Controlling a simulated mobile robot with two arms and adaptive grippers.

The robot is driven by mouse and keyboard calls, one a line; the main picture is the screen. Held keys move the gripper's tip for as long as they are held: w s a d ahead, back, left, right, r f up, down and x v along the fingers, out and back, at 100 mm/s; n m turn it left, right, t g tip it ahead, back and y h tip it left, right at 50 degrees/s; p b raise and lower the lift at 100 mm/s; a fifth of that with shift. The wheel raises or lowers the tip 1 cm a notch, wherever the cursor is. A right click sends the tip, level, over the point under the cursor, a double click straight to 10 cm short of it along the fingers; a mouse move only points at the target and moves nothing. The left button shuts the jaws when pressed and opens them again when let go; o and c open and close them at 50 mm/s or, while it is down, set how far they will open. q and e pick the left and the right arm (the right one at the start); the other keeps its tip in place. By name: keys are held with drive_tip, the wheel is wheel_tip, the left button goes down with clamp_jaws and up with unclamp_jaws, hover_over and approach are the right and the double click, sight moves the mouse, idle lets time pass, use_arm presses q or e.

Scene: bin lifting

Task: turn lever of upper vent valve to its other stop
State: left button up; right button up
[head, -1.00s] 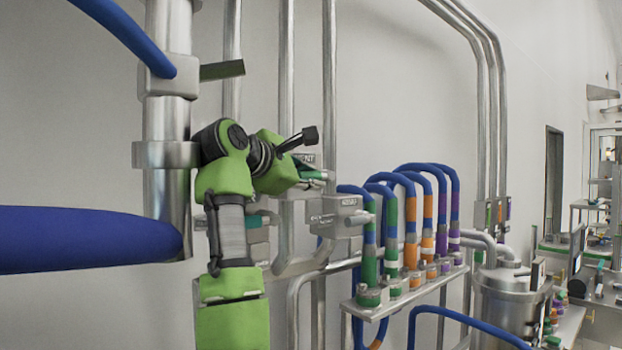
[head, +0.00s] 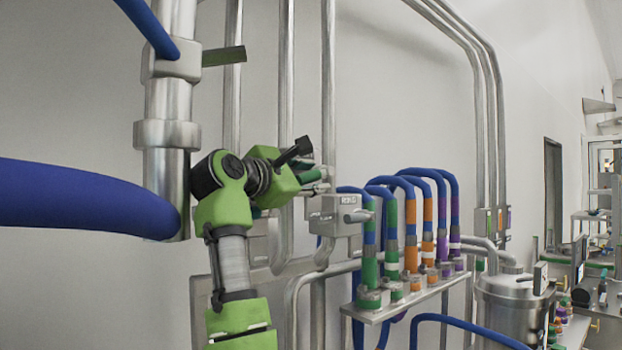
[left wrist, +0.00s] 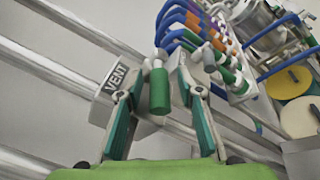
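The vent valve shows in the left wrist view as a grey box with a VENT label (left wrist: 116,78) and a lever with a green grip (left wrist: 160,90). My left gripper (left wrist: 162,72) has its two teal-lined fingers apart, one on each side of the lever. Narrow gaps show between grip and fingers. In the head view my left gripper (head: 309,176) is at the wall pipes, and my own arm hides most of the valve. My right gripper is in neither view.
A second valve box (head: 328,208) with a grey handle is just right of the gripper. Further right, a shelf (head: 408,302) carries several banded hoses. A thick steel pipe (head: 168,100) and blue hoses (head: 75,200) stand close on the left. A steel vessel (head: 512,305) is at the lower right.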

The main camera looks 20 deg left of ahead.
use_arm(q)
drive_tip(key=shift+s, duration=0.1)
drive_tip(key=v, duration=1.1)
drive_tip(key=shift+s, duration=0.4)
